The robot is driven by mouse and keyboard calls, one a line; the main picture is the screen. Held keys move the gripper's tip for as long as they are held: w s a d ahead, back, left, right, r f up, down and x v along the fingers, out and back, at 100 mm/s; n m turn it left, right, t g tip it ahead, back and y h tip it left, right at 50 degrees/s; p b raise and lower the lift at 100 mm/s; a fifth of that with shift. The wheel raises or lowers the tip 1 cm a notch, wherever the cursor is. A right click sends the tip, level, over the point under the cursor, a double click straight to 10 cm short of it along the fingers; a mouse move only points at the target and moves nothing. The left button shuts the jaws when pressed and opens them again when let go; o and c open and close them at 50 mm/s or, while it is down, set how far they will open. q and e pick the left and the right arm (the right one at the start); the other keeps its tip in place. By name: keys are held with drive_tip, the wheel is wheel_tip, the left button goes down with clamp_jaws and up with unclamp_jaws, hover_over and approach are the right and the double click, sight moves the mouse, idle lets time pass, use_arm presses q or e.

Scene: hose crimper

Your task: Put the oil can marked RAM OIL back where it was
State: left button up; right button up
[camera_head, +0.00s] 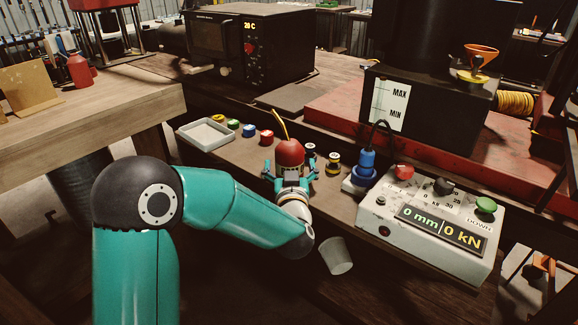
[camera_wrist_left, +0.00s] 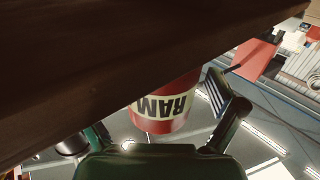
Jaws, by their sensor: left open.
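The red oil can (camera_head: 290,152) has a thin yellow spout and sits upright on the narrow wooden shelf. In the left wrist view the can (camera_wrist_left: 165,112) appears upside down, with a pale band reading RAM; the dark wood edge hides part of it. My left gripper (camera_head: 290,174) is open, with a finger on either side of the can. In the wrist view the open fingers (camera_wrist_left: 165,122) also flank it; I cannot tell whether they touch it. My right gripper is not in view.
A white tray (camera_head: 205,134) and several small coloured rolls stand left of the can. Right of it are a yellow-black roll (camera_head: 333,163), a blue fitting (camera_head: 366,163) and the control box (camera_head: 430,225), reading 0 mm and 0 kN.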

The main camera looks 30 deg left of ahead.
use_arm(q)
drive_tip(key=v, duration=1.2)
drive_tip(key=shift+b, duration=0.35)
